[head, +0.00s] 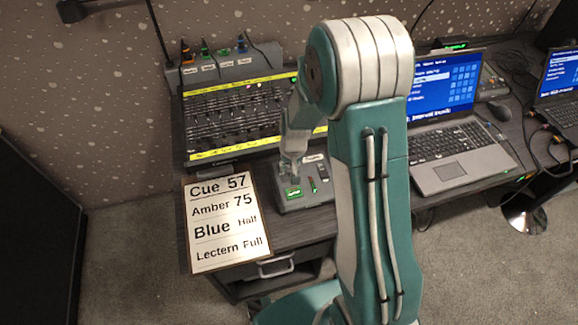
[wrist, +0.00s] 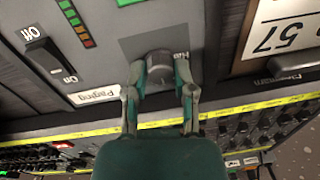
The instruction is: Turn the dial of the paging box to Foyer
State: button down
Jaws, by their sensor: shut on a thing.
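The paging box (head: 318,197) is a small grey box on the desk in front of the lighting desk, with a small green display (head: 293,192). In the wrist view its face shows a "Paging" label (wrist: 95,95), an On/Off rocker switch (wrist: 50,60) and a grey round dial (wrist: 158,65) on a darker square plate. My gripper (wrist: 160,75) is shut on the dial, one finger on each side. A label beside the plate, partly covered by my right finger, seems to read "Hall". The dial's pointer and other position labels are hidden. In the head view my gripper (head: 291,172) is over the box.
The fader desk (head: 235,112) with yellow strips stands just behind the box. A cue card (head: 228,222) lies to its left at the desk edge. A laptop (head: 450,150) stands to the right, behind my arm. A drawer handle (head: 276,267) is below the desk edge.

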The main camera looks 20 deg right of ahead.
jog(key=shift+f+m, duration=0.1)
jog(key=shift+m, duration=0.5)
jog(key=shift+c, duration=2.2)
grip_release()
notch_tip(320, 180, up, 12)
jog(key=s, duration=0.1)
jog(key=shift+d, duration=0.3)
jog(key=shift+s, duration=0.15)
jog(key=s+r+n+t, duration=0.1)
jog(key=s+r+t, duration=0.1)
jog(key=s+r, duration=0.6)
jog(key=s+r+n+t, duration=0.2)
jog(key=s+r, duration=0.6)
jog(key=s, duration=0.5)
jog(key=shift+a+r+h, duration=0.3)
jog(key=shift+a+r, duration=0.05)
jog(key=shift+a, duration=0.1)
